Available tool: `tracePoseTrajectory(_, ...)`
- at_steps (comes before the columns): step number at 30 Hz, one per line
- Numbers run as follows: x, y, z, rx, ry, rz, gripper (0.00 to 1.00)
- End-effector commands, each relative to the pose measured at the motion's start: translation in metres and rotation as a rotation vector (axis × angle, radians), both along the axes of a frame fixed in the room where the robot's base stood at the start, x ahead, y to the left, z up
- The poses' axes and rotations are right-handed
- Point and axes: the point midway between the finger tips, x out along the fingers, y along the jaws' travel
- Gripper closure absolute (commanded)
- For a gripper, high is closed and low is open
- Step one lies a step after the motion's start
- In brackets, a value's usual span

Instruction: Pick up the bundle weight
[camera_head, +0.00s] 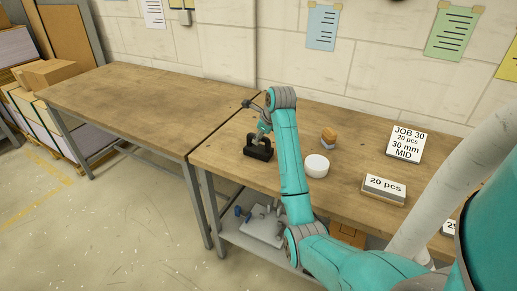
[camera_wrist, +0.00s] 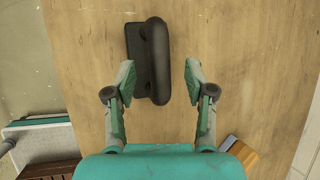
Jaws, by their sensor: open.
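The bundle weight (camera_head: 258,153) is a black block with a raised handle, standing on the right-hand wooden table near its left end. In the wrist view the bundle weight (camera_wrist: 158,60) shows its rounded handle running up and down the picture, over a dark flat base to its left. My gripper (camera_head: 263,133) is above the weight. In the wrist view my gripper (camera_wrist: 161,72) is open, with one finger on each side of the handle and visible gaps beside it. I cannot tell how far the fingertips are above the base.
A white round tub (camera_head: 316,166) and a wooden-topped item (camera_head: 329,136) stand right of my arm. A "20 pcs" block (camera_head: 384,190) and a JOB 30 sign (camera_head: 407,144) are farther right. The left table (camera_head: 130,95) is bare. A lower shelf (camera_head: 240,238) holds equipment.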

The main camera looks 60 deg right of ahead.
Motion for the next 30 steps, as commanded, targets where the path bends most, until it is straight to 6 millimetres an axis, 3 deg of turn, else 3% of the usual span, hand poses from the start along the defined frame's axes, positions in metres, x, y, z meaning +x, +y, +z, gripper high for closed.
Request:
tracePoseTrajectory(6, 0.012, -0.006, -0.023, 0.0, 0.001, 0.0, 0.46)
tracePoseTrajectory(15, 0.014, -0.007, -0.026, -0.002, -0.001, -0.001, 0.46)
tracePoseTrajectory(21, 0.014, -0.007, -0.026, -0.001, -0.001, 0.0, 0.96)
tracePoseTrajectory(22, 0.014, -0.007, -0.026, -0.001, -0.001, 0.0, 1.0)
tracePoseTrajectory(30, 0.015, -0.007, -0.022, -0.006, -0.007, 0.0, 1.0)
